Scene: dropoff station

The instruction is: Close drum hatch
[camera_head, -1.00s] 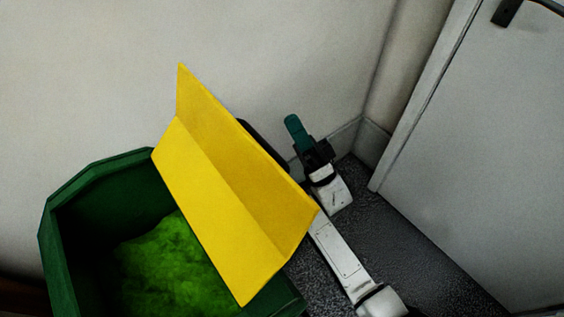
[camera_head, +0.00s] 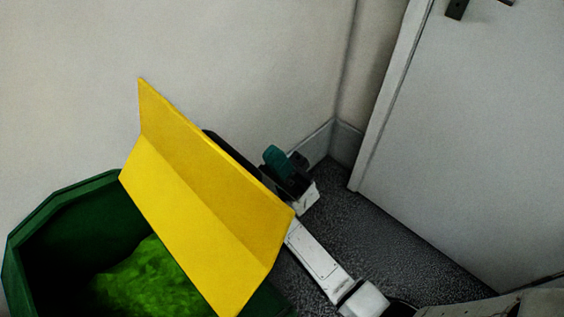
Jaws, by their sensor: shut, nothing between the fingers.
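The green drum (camera_head: 62,205) stands at the lower left, open at the top, with bright green matter inside. Its yellow hatch (camera_head: 195,200) is a bent panel standing up steeply at the drum's right side, so the opening is uncovered. My gripper (camera_head: 274,158), with teal fingers, is just beyond the hatch's right edge, on the side away from the opening. The fingers are together with nothing between them. I cannot tell whether the gripper touches the hatch. Part of the drum's right rim is hidden behind the hatch.
A plain wall (camera_head: 250,60) stands close behind the drum and gripper. A pale door (camera_head: 480,140) with dark fittings is at the right.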

